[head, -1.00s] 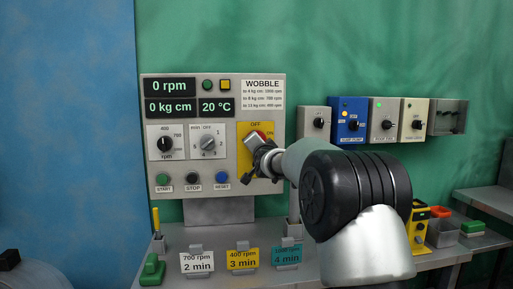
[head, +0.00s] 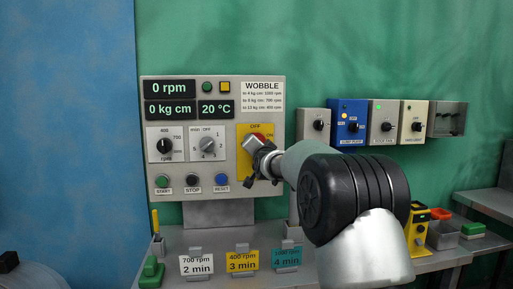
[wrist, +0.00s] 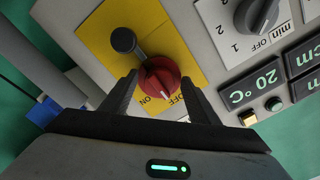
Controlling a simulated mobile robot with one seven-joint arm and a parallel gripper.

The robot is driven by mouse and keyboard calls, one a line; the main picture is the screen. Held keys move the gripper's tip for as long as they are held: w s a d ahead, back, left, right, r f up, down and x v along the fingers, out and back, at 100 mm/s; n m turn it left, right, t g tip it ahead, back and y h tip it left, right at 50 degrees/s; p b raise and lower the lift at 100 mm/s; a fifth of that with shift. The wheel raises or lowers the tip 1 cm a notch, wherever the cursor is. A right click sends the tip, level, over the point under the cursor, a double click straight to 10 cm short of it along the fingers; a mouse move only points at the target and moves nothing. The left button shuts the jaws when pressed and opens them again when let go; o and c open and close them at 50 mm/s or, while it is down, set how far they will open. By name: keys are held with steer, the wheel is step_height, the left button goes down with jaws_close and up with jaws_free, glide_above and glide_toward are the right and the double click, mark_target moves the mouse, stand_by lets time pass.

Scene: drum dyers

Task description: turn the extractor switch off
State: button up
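The switch is a red rotary knob (wrist: 160,72) on a yellow plate (wrist: 95,35) marked OFF and ON. A dark grey round-ended lever (wrist: 124,40) joins it. A white mark on the knob points to the label side, seemingly nearer OFF. In the head view the yellow plate (head: 243,130) is on the right of the main grey panel, and my gripper (head: 258,162) covers much of the knob. In the wrist view my gripper (wrist: 160,88) is open, with a finger on each side of the knob. Contact cannot be told.
Left of the switch are a timer dial (head: 207,145) and an rpm dial (head: 165,145). A blue button (head: 221,180) is just below left. Several switch boxes, including a blue one (head: 348,120), hang to the right. Cards stand on the bench (head: 215,238) below.

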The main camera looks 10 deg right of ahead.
steer(key=s, duration=1.7)
steer(key=shift+s, duration=0.2)
steer(key=s+f+n+g, duration=0.35)
steer(key=s+f, duration=0.25)
steer(key=s, duration=0.7)
steer(key=s+f+n+g, duration=0.3)
steer(key=s+f+g, duration=0.3)
steer(key=s, duration=0.7)
steer(key=s+f+n+g, duration=0.3)
steer(key=s+f, duration=0.4)
steer(key=s, duration=0.7)
step_height(320, 180, up, 24)
steer(key=p, duration=2.4)
steer(key=shift+w+d+r+m, duration=0.15)
steer(key=shift+w+r+m, duration=0.1)
steer(key=shift+w+m, duration=0.15)
